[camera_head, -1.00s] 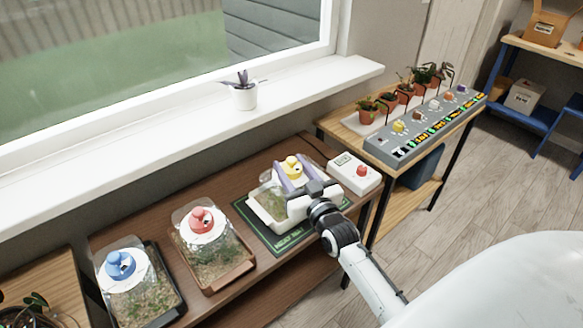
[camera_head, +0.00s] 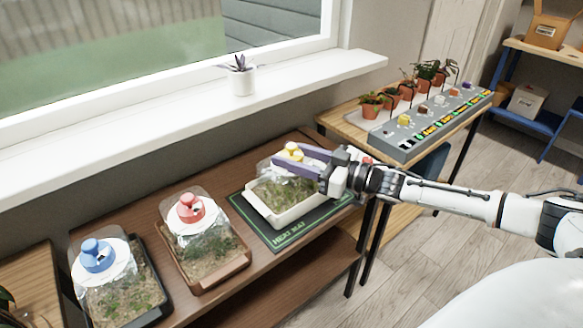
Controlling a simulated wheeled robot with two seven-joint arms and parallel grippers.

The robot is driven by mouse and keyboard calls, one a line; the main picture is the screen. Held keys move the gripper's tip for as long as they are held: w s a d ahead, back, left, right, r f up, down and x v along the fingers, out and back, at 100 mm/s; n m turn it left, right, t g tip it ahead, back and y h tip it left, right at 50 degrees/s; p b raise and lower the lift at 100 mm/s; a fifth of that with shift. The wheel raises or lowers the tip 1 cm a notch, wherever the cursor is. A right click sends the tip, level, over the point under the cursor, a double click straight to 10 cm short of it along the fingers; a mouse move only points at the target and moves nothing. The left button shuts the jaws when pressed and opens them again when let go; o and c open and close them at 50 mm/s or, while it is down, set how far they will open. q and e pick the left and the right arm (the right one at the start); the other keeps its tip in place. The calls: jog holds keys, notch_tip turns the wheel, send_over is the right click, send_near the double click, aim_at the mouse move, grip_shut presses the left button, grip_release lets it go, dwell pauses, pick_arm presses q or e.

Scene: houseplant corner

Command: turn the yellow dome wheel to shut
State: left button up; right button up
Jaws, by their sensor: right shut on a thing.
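The yellow dome wheel (camera_head: 292,148) sits on top of a clear dome over mossy growth in a cream tray (camera_head: 286,216). The tray stands on a dark green mat (camera_head: 284,240) on the brown bench. My right gripper (camera_head: 287,155) comes in from the right, its purple fingers shut on the yellow wheel. The fingers and wrist hide part of the wheel and the dome's top, so I cannot tell the vent's state. My left gripper is not in view.
A dome with a red wheel (camera_head: 190,207) and one with a blue wheel (camera_head: 97,252) stand left on the bench. The windowsill (camera_head: 150,122) holds a small potted plant (camera_head: 241,76). A grey control panel (camera_head: 430,125) and several potted plants stand at right.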

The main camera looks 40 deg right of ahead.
jog(key=shift+n+g+y+b, duration=0.8)
jog(key=shift+n+y+b, duration=0.25)
jog(key=shift+y, duration=0.25)
jog(key=o, duration=1.1)
jog(key=shift+s, duration=0.15)
jog(key=v, duration=1)
jog(key=shift+d, duration=0.15)
